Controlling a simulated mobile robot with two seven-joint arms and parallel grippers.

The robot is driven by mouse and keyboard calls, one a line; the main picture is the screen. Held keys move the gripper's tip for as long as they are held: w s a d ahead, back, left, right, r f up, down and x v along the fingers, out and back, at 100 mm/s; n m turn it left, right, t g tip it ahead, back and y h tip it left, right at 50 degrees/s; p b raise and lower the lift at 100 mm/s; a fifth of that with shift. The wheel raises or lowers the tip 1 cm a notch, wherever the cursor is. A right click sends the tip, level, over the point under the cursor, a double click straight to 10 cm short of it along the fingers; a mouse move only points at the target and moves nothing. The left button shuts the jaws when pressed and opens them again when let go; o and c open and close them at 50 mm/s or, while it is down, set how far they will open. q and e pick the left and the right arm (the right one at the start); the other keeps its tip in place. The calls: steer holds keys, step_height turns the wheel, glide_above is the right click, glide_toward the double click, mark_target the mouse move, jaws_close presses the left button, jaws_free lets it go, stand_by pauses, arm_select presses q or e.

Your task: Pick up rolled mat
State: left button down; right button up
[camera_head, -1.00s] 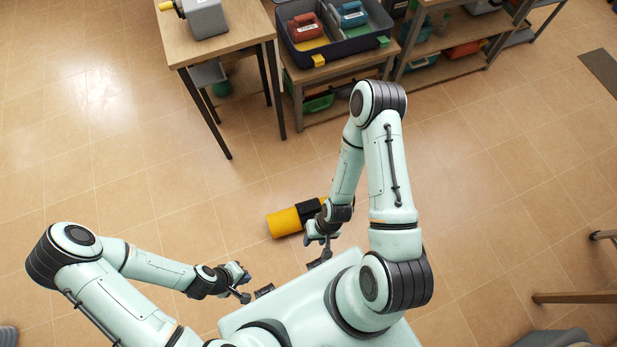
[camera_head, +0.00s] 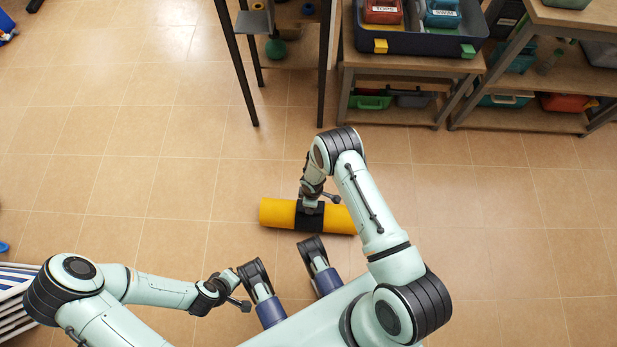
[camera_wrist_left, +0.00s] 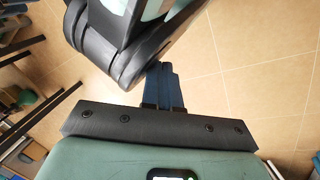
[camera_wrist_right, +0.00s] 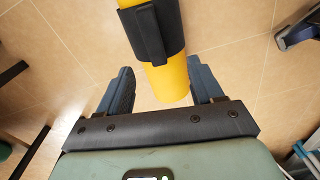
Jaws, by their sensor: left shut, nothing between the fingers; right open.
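The rolled mat (camera_head: 277,212) is a yellow roll with a black band around its middle. It lies on the tiled floor in front of my base, left to right in the head view. My right gripper (camera_head: 311,203) is above its black band. In the right wrist view the mat (camera_wrist_right: 169,82) shows between and beyond the open fingers of the right gripper (camera_wrist_right: 160,88), with no clear contact. My left gripper (camera_head: 240,300) is off to the left near my base, away from the mat. In the left wrist view its fingers (camera_wrist_left: 163,72) are together and empty.
A shelf unit (camera_head: 415,72) with a blue bin (camera_head: 412,38) stands beyond the mat. A table leg (camera_head: 236,65) stands left of it. A striped folded item (camera_head: 14,300) is at the left edge. The floor around the mat is clear.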

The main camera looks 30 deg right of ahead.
steer(key=shift+n, duration=0.5)
steer(key=f+b, duration=0.1)
steer(key=f, duration=0.1)
steer(key=w+f, duration=0.1)
steer(key=f, duration=0.2)
steer(key=f+b, duration=0.1)
steer(key=f, duration=0.2)
steer(key=shift+w+d+f+b, duration=0.2)
steer(key=shift+b, duration=0.15)
steer(key=shift+f, duration=0.45)
step_height(320, 180, down, 2)
steer(key=shift+f+b, duration=0.1)
steer(key=shift+b, duration=0.45)
step_height(320, 180, down, 2)
steer(key=shift+s+a+f+b, duration=0.1)
steer(key=shift+b, duration=0.4)
steer(key=shift+f, duration=0.35)
arm_select(q)
step_height(320, 180, down, 7)
steer(key=w+a+y, duration=0.1)
steer(key=a, duration=0.2)
steer(key=shift+w+f+n, duration=0.15)
steer(key=shift+w+n, duration=0.1)
steer(key=shift+n, duration=0.15)
arm_select(e)
jaws_close()
